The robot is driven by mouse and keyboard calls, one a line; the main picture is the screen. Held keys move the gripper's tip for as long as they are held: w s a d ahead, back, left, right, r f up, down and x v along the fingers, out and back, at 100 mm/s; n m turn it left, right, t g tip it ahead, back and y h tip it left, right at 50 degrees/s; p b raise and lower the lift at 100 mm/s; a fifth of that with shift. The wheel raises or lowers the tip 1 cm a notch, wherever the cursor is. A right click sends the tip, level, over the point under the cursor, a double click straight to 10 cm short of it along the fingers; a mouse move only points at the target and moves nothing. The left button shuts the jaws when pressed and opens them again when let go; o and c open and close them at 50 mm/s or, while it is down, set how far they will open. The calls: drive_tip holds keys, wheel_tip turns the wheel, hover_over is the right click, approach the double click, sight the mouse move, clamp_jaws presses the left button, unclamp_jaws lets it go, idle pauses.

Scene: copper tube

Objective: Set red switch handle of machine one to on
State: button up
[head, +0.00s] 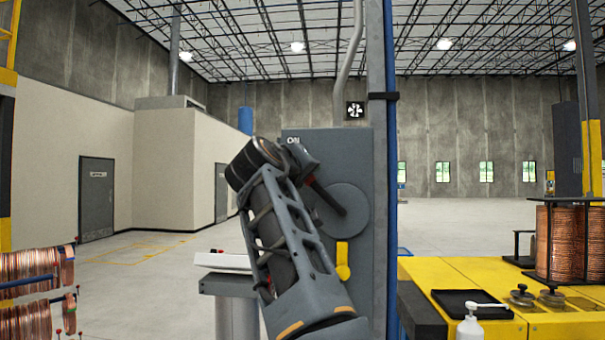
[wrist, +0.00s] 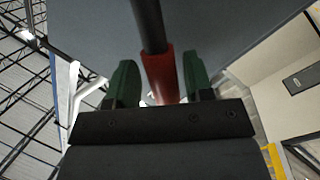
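The grey switch box (head: 364,152) of a machine stands at the middle of the head view, with "ON" printed at its upper left corner. Its round disc (head: 352,222) carries a dark lever that slants up and left toward the ON label. The red handle (head: 308,181) at the lever's end is mostly hidden by my gripper (head: 303,165). In the wrist view the red handle (wrist: 161,76) lies between the green fingers of my gripper (wrist: 160,80).
A yellow pointer (head: 343,262) sits low on the box. A blue-edged post (head: 390,200) stands right beside it. A yellow table (head: 470,275) with a black tray (head: 470,302) and white bottle (head: 470,326) is at the right. Copper coils (head: 37,267) are at lower left.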

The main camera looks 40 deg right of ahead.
drive_tip(key=shift+o, duration=0.4)
drive_tip(key=shift+f, duration=0.1)
drive_tip(key=shift+s+a, duration=0.2)
drive_tip(key=shift+a, duration=0.2)
drive_tip(key=b+v, duration=0.3)
drive_tip(key=v, duration=1)
drive_tip(key=shift+w, duration=0.1)
